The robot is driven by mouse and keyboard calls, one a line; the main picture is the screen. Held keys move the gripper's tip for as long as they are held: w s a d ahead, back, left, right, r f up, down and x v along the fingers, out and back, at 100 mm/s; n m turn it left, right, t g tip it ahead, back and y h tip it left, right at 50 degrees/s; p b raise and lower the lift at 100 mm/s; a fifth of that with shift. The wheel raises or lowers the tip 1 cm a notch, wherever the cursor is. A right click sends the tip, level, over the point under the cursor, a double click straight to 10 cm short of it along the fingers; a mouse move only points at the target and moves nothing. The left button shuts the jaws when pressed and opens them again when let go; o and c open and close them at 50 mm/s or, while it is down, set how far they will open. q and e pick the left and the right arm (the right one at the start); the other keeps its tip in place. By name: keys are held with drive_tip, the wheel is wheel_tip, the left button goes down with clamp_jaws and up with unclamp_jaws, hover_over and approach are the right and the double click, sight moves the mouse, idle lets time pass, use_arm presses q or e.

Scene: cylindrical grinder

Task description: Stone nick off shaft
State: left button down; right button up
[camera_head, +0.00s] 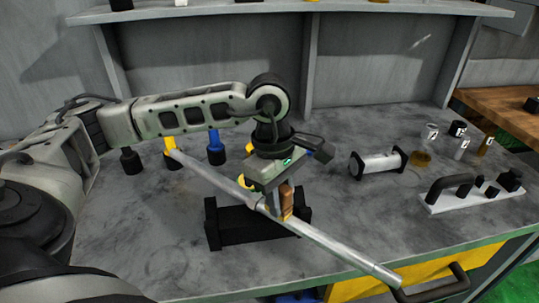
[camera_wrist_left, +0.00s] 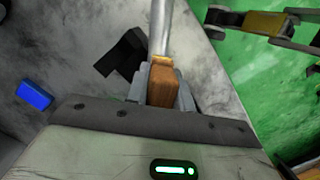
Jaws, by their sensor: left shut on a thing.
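A long silver shaft (camera_head: 340,248) runs slantwise across the bench over a black stand (camera_head: 255,225), from the back left to the front right. My left gripper (camera_head: 283,205) points down at the middle of the shaft and is shut on a brown block-like stone (camera_head: 286,200). In the left wrist view the stone (camera_wrist_left: 163,82) sits between the fingers, in line with the shaft (camera_wrist_left: 160,28) and close to it. I cannot tell whether they touch, and no nick can be made out. My right gripper is not in view.
A silver cylinder with black ends (camera_head: 378,163) lies to the right. A white tray with black parts (camera_head: 472,192) and several small containers (camera_head: 430,131) are beyond it. Black, yellow and blue (camera_head: 215,148) items stand behind my left arm. A black handle (camera_head: 435,287) is near the shaft's front end.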

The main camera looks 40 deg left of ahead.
use_arm(q)
drive_tip(key=shift+a, duration=0.9)
drive_tip(key=shift+a+r, duration=0.2)
drive_tip(key=shift+a, duration=0.05)
wheel_tip(320, 180, up, 3)
drive_tip(key=shift+f+p, duration=0.1)
drive_tip(key=shift+p, duration=0.4)
drive_tip(key=shift+r+p, duration=0.95)
drive_tip(key=shift+r, duration=0.6)
drive_tip(key=shift+r+p, duration=0.65)
drive_tip(key=shift+r, duration=0.45)
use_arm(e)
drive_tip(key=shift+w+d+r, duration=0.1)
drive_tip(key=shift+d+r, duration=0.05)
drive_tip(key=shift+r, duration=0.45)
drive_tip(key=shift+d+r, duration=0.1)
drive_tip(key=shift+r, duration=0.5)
use_arm(q)
drive_tip(key=shift+d, duration=0.1)
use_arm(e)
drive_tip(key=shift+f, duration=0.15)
